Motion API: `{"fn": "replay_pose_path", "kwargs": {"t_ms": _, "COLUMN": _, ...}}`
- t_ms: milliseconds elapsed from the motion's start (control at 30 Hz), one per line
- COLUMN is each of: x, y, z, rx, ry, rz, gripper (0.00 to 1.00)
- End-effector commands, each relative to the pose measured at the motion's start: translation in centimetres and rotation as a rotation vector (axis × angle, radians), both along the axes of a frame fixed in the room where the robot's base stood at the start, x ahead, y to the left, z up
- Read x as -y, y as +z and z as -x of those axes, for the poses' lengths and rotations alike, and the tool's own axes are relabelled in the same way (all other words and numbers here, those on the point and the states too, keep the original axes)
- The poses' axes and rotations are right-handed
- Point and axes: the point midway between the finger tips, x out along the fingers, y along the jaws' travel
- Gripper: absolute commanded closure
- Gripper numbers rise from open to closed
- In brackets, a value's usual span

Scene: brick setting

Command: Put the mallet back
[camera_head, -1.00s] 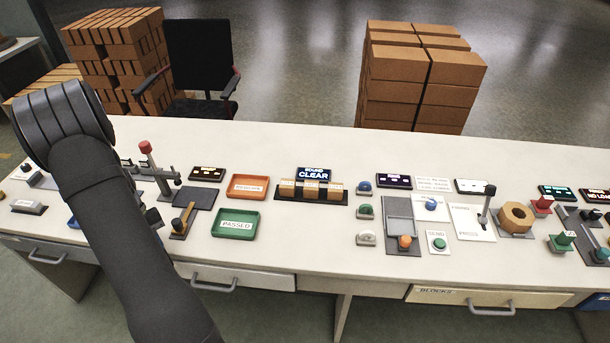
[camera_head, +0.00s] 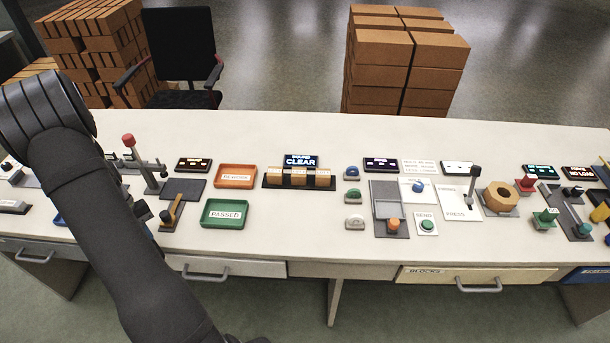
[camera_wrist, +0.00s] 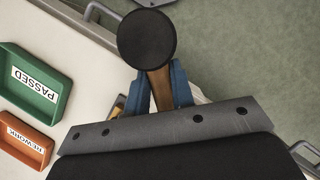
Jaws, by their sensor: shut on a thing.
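The mallet (camera_wrist: 146,36) shows in the wrist view, with a round black head and a wooden handle. My gripper (camera_wrist: 162,88) is shut on the handle between its blue fingers. The head points toward the camera and covers part of the handle. The mallet appears above the front edge of the bench, with floor behind it. In the head view the mallet and gripper cannot be made out; only my dark arm shows. I cannot tell which fixture is the mallet's place.
The white bench (camera_head: 300,235) holds an orange REWORK tray (camera_head: 235,176) and a green PASSED tray (camera_head: 228,213). Left of them are a wooden bar on a grey base (camera_head: 172,212) and a red-topped lever (camera_head: 129,140). Drawer handles (camera_head: 206,277) jut from the front.

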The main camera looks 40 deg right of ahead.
Motion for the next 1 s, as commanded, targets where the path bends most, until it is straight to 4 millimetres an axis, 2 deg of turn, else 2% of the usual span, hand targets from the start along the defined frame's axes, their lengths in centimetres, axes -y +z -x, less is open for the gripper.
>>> {"fn": "replay_pose_path", "kwargs": {"t_ms": 167, "x": 4.0, "y": 1.9, "z": 0.2, "rx": 0.003, "ry": 0.037, "rz": 0.001, "gripper": 1.00}}
{"fn": "replay_pose_path", "kwargs": {"t_ms": 333, "x": 10.5, "y": 4.8, "z": 1.0, "rx": 0.004, "ry": 0.087, "rz": 0.001, "gripper": 1.00}}
{"fn": "replay_pose_path", "kwargs": {"t_ms": 467, "x": 15.6, "y": 5.7, "z": 2.5, "rx": 0.002, "ry": 0.083, "rz": 0.000, "gripper": 1.00}}
{"fn": "replay_pose_path", "kwargs": {"t_ms": 600, "x": 21.2, "y": 6.3, "z": 4.8, "rx": 0.002, "ry": 0.067, "rz": 0.001, "gripper": 1.00}}
{"fn": "replay_pose_path", "kwargs": {"t_ms": 767, "x": 27.1, "y": 7.0, "z": 8.3, "rx": 0.002, "ry": 0.050, "rz": 0.000, "gripper": 1.00}}
{"fn": "replay_pose_path", "kwargs": {"t_ms": 1000, "x": 34.9, "y": 8.0, "z": 14.9, "rx": 0.003, "ry": 0.026, "rz": 0.000, "gripper": 1.00}}
